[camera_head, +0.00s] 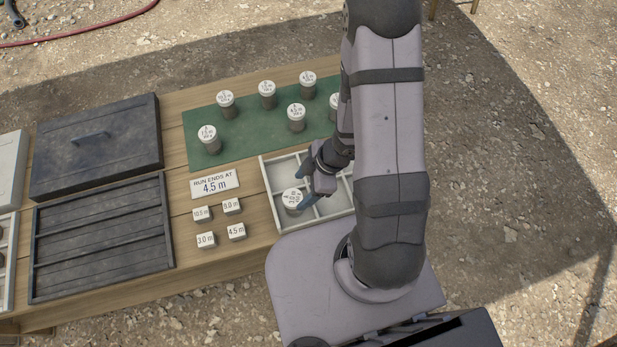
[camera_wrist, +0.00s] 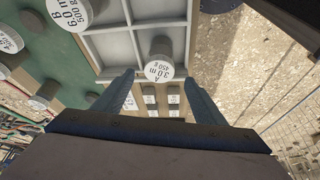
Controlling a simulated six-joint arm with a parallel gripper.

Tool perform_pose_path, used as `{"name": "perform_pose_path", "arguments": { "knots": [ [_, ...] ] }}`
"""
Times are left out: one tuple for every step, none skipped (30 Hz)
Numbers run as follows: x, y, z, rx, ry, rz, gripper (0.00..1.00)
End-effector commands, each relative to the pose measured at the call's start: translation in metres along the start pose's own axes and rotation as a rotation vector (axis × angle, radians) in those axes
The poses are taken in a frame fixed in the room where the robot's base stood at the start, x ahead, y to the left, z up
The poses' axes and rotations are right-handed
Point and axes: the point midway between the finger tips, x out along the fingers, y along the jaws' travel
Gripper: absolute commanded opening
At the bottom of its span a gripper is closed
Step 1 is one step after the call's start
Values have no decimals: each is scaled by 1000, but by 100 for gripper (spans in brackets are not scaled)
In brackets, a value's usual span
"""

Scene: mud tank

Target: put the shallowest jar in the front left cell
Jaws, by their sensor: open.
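A grey jar with a white lid (camera_head: 292,197) stands upright in the front left cell of the white divided tray (camera_head: 270,191). In the wrist view this jar (camera_wrist: 159,69) reads "A 3.0 m 450 g". My gripper (camera_head: 304,186) is open close beside and above it. In the wrist view the two fingertips (camera_wrist: 158,76) lie on either side of the lid, with gaps showing. Several more jars stand on the green mat (camera_head: 250,142), among them a near-left one (camera_head: 209,138) and a middle one (camera_head: 296,116). One jar (camera_head: 336,102) is partly hidden by my arm.
A sign (camera_head: 215,184) reads "RUN ENDS AT 4.5 m". Several small depth-marked blocks (camera_head: 236,231) lie left of the tray. A dark lidded box (camera_head: 95,145) and a slatted dark tray (camera_head: 100,238) fill the table's left. My arm hides the tray's right side.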

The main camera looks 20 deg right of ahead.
Motion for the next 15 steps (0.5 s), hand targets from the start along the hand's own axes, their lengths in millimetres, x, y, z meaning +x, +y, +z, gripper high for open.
{"name": "perform_pose_path", "arguments": {
  "knots": [
    [-12,1,-1,1,0,3,65],
    [-16,1,-1,1,0,3,65],
    [-21,1,-1,0,-1,3,65],
    [-24,1,-1,1,0,3,65],
    [-27,1,-1,1,0,2,65],
    [-30,1,-1,0,0,2,65],
    [-32,0,-1,0,0,1,65],
    [-34,0,-1,1,0,1,65],
    [-36,0,-1,1,0,1,65],
    [-37,0,0,0,0,1,65],
    [-38,0,0,0,0,0,65],
    [-38,0,0,0,0,0,65],
    [-38,0,0,1,0,0,65],
    [-38,0,0,1,0,0,65],
    [-39,0,0,2,-1,2,65]
  ]
}}
